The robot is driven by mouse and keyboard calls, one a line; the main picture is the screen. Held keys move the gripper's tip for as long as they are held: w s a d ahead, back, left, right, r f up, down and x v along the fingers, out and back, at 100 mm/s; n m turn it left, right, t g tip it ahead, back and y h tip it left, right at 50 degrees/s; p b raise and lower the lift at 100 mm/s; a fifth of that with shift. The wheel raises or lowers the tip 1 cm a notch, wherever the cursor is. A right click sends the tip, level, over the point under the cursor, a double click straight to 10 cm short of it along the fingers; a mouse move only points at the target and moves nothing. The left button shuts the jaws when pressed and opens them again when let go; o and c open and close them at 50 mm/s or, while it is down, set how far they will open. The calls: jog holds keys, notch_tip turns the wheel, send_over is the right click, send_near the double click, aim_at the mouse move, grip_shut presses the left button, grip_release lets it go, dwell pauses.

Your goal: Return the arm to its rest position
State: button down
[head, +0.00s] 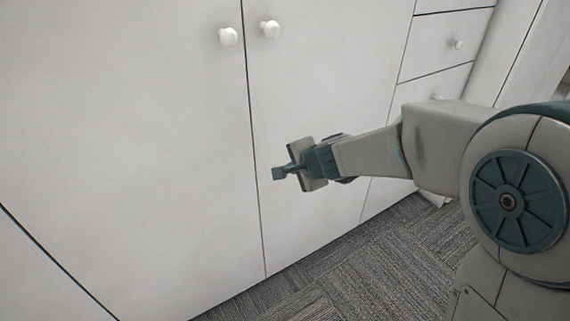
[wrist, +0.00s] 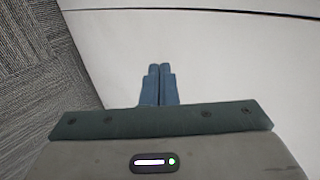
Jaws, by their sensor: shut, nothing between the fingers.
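My gripper (head: 278,173) is in the middle of the head view, at the end of my arm, which reaches in from the right. It is in front of the white cabinet doors, near the seam between them and below the knobs. In the wrist view my gripper (wrist: 160,69) shows two blue-grey fingers side by side, shut with nothing between them. The white cabinet face fills most of the view beyond them. I cannot tell exactly how far the fingertips are from the door.
The left cabinet door (head: 130,130) and right cabinet door (head: 330,70) are closed, with round white knobs (head: 228,36) near the seam. Drawers (head: 440,45) with small knobs are at the upper right. Grey carpet (head: 390,265) lies clear below; it also shows in the wrist view (wrist: 40,60).

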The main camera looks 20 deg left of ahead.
jog(key=s+d+r+n+g+h+p, duration=0.1)
jog(key=s+d+r+n+p, duration=0.4)
jog(key=d+r+p, duration=0.6)
jog(key=s+d+r+n+h+p, duration=0.1)
jog(key=s+d+r+h+p, duration=0.1)
jog(key=d, duration=0.5)
jog(key=s+d+r+n+g+h+p, duration=0.1)
jog(key=s+d+r+h+p, duration=0.1)
jog(key=s+d+r, duration=0.3)
jog(key=s+d+r+g+h+p, duration=0.1)
jog(key=s+d+r+h+p, duration=0.1)
jog(key=s+d, duration=0.5)
jog(key=d+r+p, duration=0.1)
jog(key=d+p, duration=0.1)
jog(key=d, duration=0.1)
jog(key=shift+d+r+n, duration=0.15)
jog(key=shift+r+n, duration=0.15)
jog(key=shift+n, duration=0.1)
